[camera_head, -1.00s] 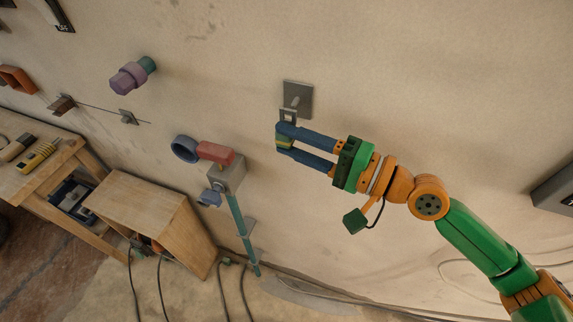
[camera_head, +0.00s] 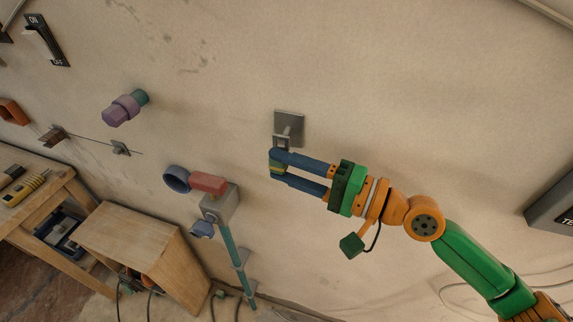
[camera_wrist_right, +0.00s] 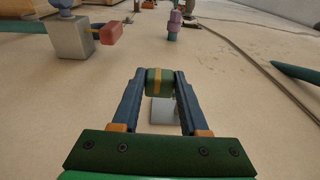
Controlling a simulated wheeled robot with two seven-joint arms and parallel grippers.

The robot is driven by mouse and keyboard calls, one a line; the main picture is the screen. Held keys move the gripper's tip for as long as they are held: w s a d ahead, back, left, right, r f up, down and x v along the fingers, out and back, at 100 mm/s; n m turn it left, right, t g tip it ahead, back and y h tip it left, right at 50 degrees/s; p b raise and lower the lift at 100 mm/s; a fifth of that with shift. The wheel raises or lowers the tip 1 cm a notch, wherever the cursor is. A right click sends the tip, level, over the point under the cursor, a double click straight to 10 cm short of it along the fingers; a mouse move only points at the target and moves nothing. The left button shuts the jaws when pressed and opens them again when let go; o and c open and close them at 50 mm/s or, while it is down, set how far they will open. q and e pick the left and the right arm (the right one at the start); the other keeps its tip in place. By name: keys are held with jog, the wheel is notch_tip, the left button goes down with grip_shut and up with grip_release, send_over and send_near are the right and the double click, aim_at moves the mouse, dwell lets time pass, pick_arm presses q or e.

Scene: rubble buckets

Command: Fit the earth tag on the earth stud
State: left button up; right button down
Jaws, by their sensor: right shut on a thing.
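The earth stud (camera_head: 288,131) stands out from a square grey metal plate (camera_head: 290,117) on the wall. My right gripper (camera_head: 273,164) is just below it, shut on the green-and-yellow body of the earth tag (camera_head: 277,166). The tag's grey metal end (camera_head: 280,143) points up at the stud and overlaps it in the head view; I cannot tell whether they touch. In the right wrist view the tag's body (camera_wrist_right: 160,81) sits between both fingertips. A light grey piece shows below it; I cannot tell whether this is tag or plate. My left gripper is not in view.
A grey box (camera_head: 221,206) with a red handle (camera_head: 208,182) and a blue ring (camera_head: 177,178) sits on the wall to the left. A purple-and-teal knob (camera_head: 125,108) is farther up left. A dark grey box (camera_head: 553,203) is at right. The wall around the plate is clear.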

jog(key=w+b, duration=0.1)
jog(key=w+d+b, duration=0.1)
jog(key=shift+w+b, duration=0.35)
jog(key=shift+w, duration=0.05)
dwell(0.3)
jog(key=shift+p, duration=0.3)
dwell(0.6)
jog(key=shift+w+b, duration=0.15)
jog(key=shift+b, duration=0.15)
jog(key=shift+s+p, duration=0.4)
jog(key=shift+p, duration=0.2)
jog(key=shift+a, duration=0.1)
jog(key=shift+p, duration=0.35)
dwell(0.9)
